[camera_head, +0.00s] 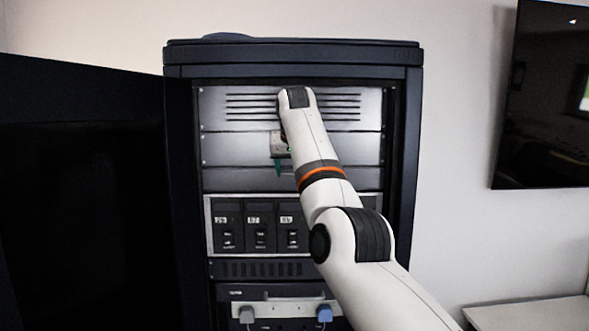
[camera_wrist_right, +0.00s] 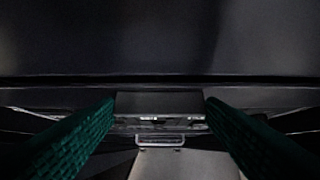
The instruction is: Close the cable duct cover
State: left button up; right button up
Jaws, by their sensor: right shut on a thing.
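My right arm reaches up to the front of the dark rack cabinet (camera_head: 410,150). A metal handle (camera_wrist_right: 160,141) shows just below the block. I cannot tell for sure which panel is the cable duct cover; my arm hides part of them. My left gripper is not in view.
The cabinet door (camera_head: 85,190) stands open at the left. Below the panels is a row of dark breaker modules (camera_head: 261,226), then grey and blue plugs (camera_head: 324,314). A wall screen (camera_head: 545,95) and a pale tabletop (camera_head: 530,314) are at the right.

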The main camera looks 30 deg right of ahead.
jog(key=shift+r, duration=0.1)
dwell(0.4)
jog(key=o, duration=0.7)
jog(key=shift+o, duration=1.4)
jog(key=shift+w+d, duration=0.1)
jog(key=shift+w, duration=0.05)
jog(key=b+v, duration=0.2)
jog(key=v, duration=0.9)
jog(key=shift+s+r, duration=0.3)
jog(key=shift+f, duration=0.1)
